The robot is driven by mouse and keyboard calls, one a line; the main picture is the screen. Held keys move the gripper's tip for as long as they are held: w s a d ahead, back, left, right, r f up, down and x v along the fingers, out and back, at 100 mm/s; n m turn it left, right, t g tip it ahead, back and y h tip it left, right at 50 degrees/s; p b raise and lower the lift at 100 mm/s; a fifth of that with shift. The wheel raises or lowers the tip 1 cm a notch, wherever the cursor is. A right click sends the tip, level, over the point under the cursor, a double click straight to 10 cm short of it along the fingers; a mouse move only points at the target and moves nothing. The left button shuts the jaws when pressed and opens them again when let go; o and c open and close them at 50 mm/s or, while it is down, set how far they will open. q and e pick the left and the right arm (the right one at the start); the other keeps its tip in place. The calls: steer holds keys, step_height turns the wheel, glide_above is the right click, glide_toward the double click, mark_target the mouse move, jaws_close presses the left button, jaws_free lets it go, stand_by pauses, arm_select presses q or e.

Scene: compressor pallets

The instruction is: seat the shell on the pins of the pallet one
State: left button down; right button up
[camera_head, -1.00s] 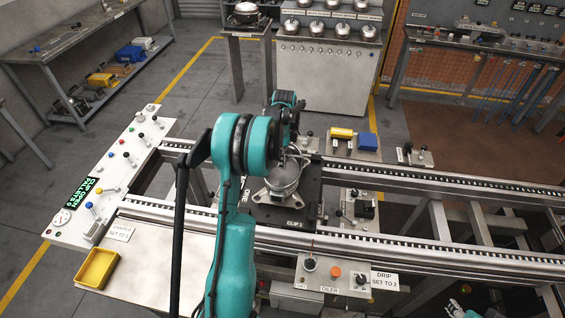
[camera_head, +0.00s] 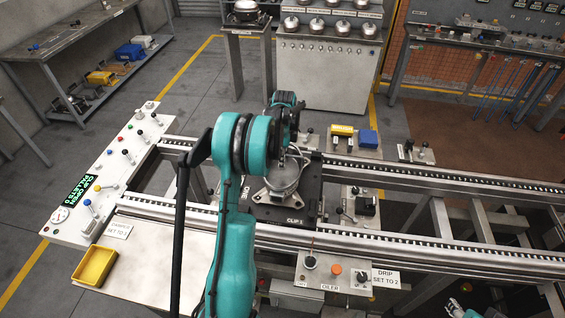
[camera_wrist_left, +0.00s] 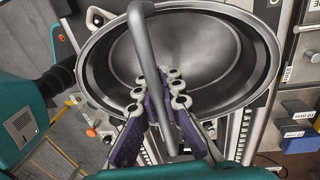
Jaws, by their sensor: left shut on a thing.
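The shell (camera_head: 284,178) is a grey, round metal bowl over the dark pallet (camera_head: 308,205) marked CLIP 1, in the middle of the head view. It looks about level. Whether it touches the pins cannot be told; they are hidden beneath it. In the left wrist view the hollow shell (camera_wrist_left: 205,50) fills the upper middle, with a bent grey tube (camera_wrist_left: 142,45) across it. My left gripper (camera_wrist_left: 168,88) is shut on this tube. In the head view my left arm hides most of the gripper. A small part of my right gripper (camera_head: 462,311) shows at the bottom edge.
The pallet sits between two conveyor rails (camera_head: 420,245). A control panel (camera_head: 115,165) with knobs and levers stands left, near a yellow tray (camera_head: 95,266). An oiler panel (camera_head: 335,272) is in front. Yellow and blue blocks (camera_head: 368,139) lie behind the rails.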

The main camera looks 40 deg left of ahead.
arm_select(q)
steer(key=shift+f+b, duration=0.55)
steer(key=shift+f, duration=0.2)
steer(key=c, duration=1.6)
jaws_free()
steer(key=shift+r, duration=0.1)
step_height(320, 180, up, 12)
steer(key=w, duration=0.1)
steer(key=shift+a, duration=0.35)
steer(key=shift+w, duration=0.1)
